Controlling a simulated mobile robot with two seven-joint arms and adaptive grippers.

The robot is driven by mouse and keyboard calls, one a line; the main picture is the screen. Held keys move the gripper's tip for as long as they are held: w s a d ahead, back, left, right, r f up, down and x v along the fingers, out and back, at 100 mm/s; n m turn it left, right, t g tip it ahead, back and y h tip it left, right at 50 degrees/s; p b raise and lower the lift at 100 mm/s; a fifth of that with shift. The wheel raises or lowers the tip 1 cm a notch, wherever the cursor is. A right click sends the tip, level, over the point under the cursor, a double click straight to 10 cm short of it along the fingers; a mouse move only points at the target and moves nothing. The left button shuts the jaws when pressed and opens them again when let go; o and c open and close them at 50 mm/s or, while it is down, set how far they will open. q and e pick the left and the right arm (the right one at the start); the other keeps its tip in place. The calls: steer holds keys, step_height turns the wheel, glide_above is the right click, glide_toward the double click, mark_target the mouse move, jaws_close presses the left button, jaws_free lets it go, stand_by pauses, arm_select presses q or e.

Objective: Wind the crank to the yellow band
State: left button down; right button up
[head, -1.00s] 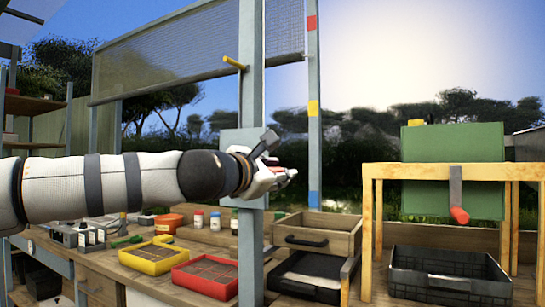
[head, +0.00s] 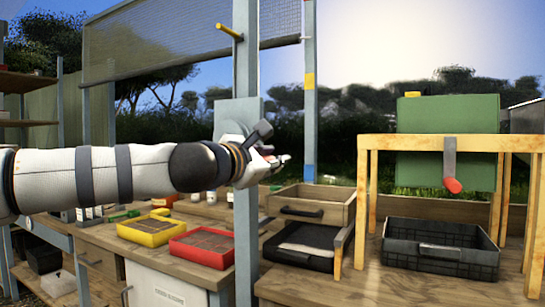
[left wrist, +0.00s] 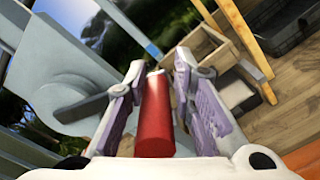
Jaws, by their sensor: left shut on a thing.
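My left gripper (head: 277,163) is at the grey plate (head: 238,115) on the near blue-grey post. In the left wrist view its fingers (left wrist: 168,85) are shut around a red crank handle (left wrist: 155,120). The grey crank arm (left wrist: 85,108) and its round hub show to the left there. The mesh screen (head: 180,45) hangs across the frame. Its lower edge is above the yellow band (head: 310,80) on the far post. A blue band (head: 310,172) is lower on that post. My right gripper is out of view.
A green box (head: 447,120) with a red-handled lever (head: 452,185) stands at the right in a wooden frame. A black crate (head: 440,265), an open drawer (head: 312,210) and yellow and red trays (head: 202,258) are on the bench. A yellow peg (head: 228,31) juts from the near post.

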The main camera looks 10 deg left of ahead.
arm_select(q)
steer(key=c, duration=1.8)
jaws_free()
steer(key=shift+w+a+r+y, duration=0.2)
steer(key=shift+a+y, duration=0.1)
steer(key=shift+a, duration=0.3)
steer(key=o, duration=0.4)
steer(key=shift+w+f, duration=0.1)
steer(key=shift+w+a, duration=0.1)
steer(key=shift+a, duration=0.05)
steer(key=shift+d, duration=0.25)
steer(key=shift+s+a, duration=0.1)
steer(key=shift+s, duration=0.3)
steer(key=v, duration=1.1)
steer(key=shift+s+a+f, duration=0.15)
steer(key=shift+f, duration=0.05)
